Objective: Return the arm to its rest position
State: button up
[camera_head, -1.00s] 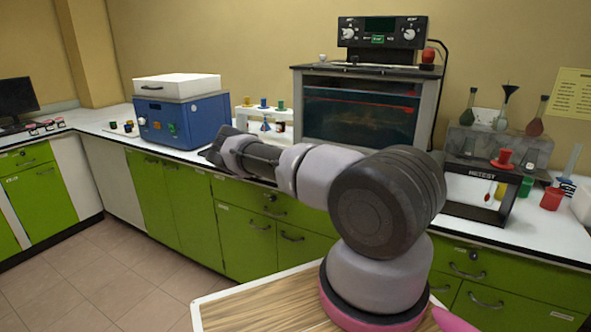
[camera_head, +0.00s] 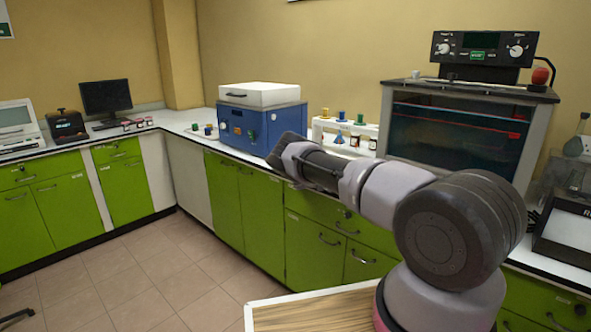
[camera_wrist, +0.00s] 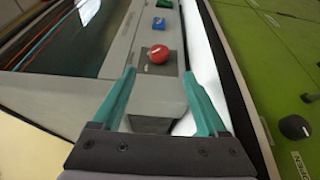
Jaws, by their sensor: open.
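My arm (camera_head: 445,235) reaches out to the left across the front of the counter, bent at a large dark joint. My gripper (camera_head: 279,152) is at its far end, small and dark in the head view, in front of the blue machine's lower right. In the wrist view my gripper (camera_wrist: 158,72) has two teal fingers spread apart, with nothing held between them. Beyond the fingers is a grey panel (camera_wrist: 150,105) with a red button (camera_wrist: 158,54), a blue button (camera_wrist: 159,25) and a green one. I cannot tell how far off the panel is.
A blue machine with a white lid (camera_head: 262,125), a white rack (camera_head: 318,128) and a glass-fronted bath (camera_head: 450,135) stand on the counter. Green cabinets (camera_head: 262,215) run below. A wooden board (camera_head: 310,315) lies near my arm's base.

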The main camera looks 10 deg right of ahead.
jog(key=shift+d+r+y, duration=0.15)
jog(key=shift+r+y, duration=0.15)
jog(key=shift+r, duration=0.1)
jog(key=s+a+r+t+y, duration=0.15)
jog(key=s+r+y, duration=0.25)
jog(key=r, duration=0.4)
jog(key=s+a+r+t+y, duration=0.1)
jog(key=s+r+t+y, duration=0.2)
jog(key=r, duration=0.5)
jog(key=s+a+r+t+y, duration=0.1)
jog(key=s+r+y, duration=0.35)
jog(key=r, duration=0.35)
jog(key=s+a+r+t+y, duration=0.1)
jog(key=s+a+r+t, duration=0.2)
jog(key=s, duration=0.5)
jog(key=s+a+r+n+t+y, duration=0.1)
jog(key=s+a+r+t+y, duration=0.1)
jog(key=s+a+r+t, duration=0.2)
jog(key=s+a+r+n+t+y, duration=0.1)
jog(key=s+a+r+t+y, duration=0.1)
jog(key=s+a+r+t, duration=0.2)
jog(key=shift+s+a+r, duration=1.55)
jog(key=shift+s+a, duration=1.15)
jog(key=shift+s, duration=1.5)
jog(key=shift+y, duration=0.25)
